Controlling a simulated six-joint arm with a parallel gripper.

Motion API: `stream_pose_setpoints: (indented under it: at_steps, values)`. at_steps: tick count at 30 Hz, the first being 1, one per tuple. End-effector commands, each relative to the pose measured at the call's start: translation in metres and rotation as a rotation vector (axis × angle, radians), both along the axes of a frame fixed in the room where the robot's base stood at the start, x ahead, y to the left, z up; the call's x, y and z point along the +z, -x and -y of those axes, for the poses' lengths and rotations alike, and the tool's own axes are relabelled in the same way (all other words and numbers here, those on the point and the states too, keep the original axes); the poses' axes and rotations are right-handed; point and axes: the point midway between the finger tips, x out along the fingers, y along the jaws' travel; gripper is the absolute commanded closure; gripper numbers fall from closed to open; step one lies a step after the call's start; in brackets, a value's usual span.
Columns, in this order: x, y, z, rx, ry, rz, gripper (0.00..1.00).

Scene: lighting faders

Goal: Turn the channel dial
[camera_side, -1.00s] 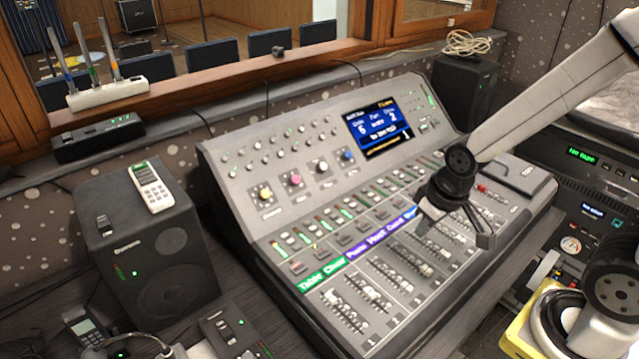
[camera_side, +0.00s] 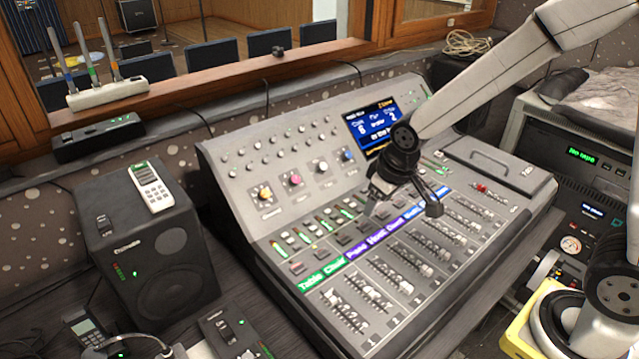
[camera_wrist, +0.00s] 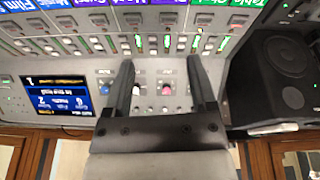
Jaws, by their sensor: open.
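The mixing desk (camera_side: 235,222) has a row of dials on its sloped upper panel: yellow (camera_side: 265,193), pink (camera_side: 295,180), white (camera_side: 322,167) and blue (camera_side: 347,156). I cannot tell which is the channel dial. My gripper (camera_side: 406,207) is open and empty above the middle of the desk, right of the dials and apart from them. In the wrist view, which is upside down, the fingers (camera_wrist: 160,60) are spread wide. The pink dial (camera_wrist: 166,90) and the white dial (camera_wrist: 136,91) show between them. The yellow dial is hidden there, apparently by the right finger.
Colour-labelled fader strips (camera_side: 350,300) fill the lower desk. A black speaker (camera_side: 140,245) is at the left, with a white remote (camera_side: 152,187) on top. Space above the dials is clear.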

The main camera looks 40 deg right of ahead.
Motion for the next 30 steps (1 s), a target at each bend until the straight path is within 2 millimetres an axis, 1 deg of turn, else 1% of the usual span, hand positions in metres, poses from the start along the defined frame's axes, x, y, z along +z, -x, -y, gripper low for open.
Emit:
stream_pose_setpoints:
  at_steps: [1,6,12,18,21,24,27,30]
  values:
    - [0.0,-0.016,-0.005,0.021,0.008,0.007,0.27]
    - [0.002,-0.066,-0.023,0.08,0.037,0.036,0.27]
    - [0.0,-0.119,-0.047,0.148,0.073,0.07,0.27]
    - [-0.005,-0.168,-0.075,0.21,0.11,0.108,0.27]
    - [-0.008,-0.187,-0.088,0.237,0.128,0.127,0.27]
    - [-0.01,-0.202,-0.098,0.255,0.141,0.143,0.27]
    - [-0.012,-0.211,-0.105,0.268,0.15,0.152,0.27]
    - [-0.013,-0.216,-0.109,0.275,0.154,0.157,0.27]
